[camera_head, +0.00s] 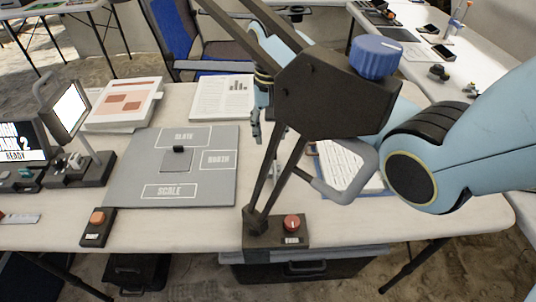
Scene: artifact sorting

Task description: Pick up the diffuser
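A lamp-like stand at the left holds a bright white square panel (70,109) in a dark frame with a loop handle. It may be the diffuser; no label confirms this. My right arm comes in from the right, and its gripper (257,122) is over the middle of the table, right of the grey mat. The gripper is well to the right of the white panel and apart from it. A large dark lamp head (325,95) in front hides much of the gripper, so its opening is unclear. My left gripper is not seen.
The grey mat (222,190) has areas marked SLATE, BRUSH and SCALE, with a small black object on it. The large lamp's base (262,237) and a button box (97,226) stand at the front edge.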

